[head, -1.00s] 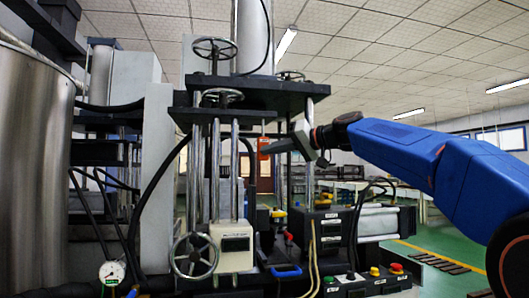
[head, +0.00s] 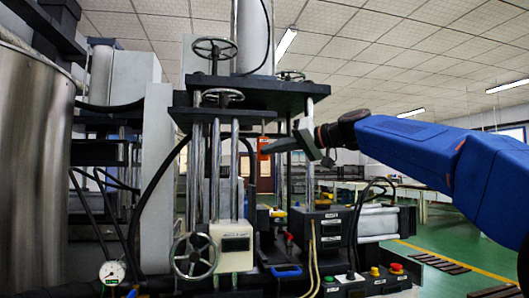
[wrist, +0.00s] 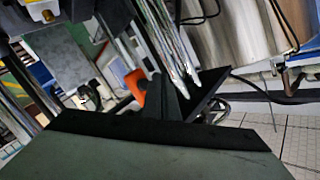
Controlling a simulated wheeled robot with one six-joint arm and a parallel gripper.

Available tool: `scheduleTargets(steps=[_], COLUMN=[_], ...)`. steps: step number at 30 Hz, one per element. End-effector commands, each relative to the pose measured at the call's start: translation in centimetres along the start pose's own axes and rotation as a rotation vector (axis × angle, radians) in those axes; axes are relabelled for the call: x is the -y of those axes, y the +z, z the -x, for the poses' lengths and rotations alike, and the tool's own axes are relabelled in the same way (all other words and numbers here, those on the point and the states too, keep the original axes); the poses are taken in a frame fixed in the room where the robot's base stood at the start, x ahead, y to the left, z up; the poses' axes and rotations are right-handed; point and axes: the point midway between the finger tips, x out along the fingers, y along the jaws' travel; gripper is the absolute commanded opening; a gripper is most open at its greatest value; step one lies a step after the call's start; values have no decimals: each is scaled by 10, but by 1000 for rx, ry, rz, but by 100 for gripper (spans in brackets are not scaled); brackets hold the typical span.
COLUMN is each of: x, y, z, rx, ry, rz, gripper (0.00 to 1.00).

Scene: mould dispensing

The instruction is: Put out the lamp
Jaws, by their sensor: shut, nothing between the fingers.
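My gripper (head: 275,146) is in the head view, right of the machine's upright rods, below its upper black plate. Its grey fingers point left and are shut with nothing between them. A small orange-red box (head: 264,148) shows just behind and left of the fingertips; I cannot tell whether they touch. In the wrist view an orange part (wrist: 135,83) lies beyond the dark finger shapes.
The machine's upper black plate (head: 250,92) and steel rods (head: 215,170) stand close to my gripper. A handwheel (head: 194,256) is at the lower left, beside a large steel drum (head: 32,160). Cables hang around the machine.

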Motion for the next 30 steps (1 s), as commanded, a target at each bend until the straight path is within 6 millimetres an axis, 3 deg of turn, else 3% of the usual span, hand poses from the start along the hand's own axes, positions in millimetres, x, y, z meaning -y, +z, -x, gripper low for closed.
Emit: scheduleTargets(steps=[14,30], x=[19,20], y=[18,20], z=[26,28], rx=[0,0], ry=[0,0], rz=[0,0], gripper=[0,0])
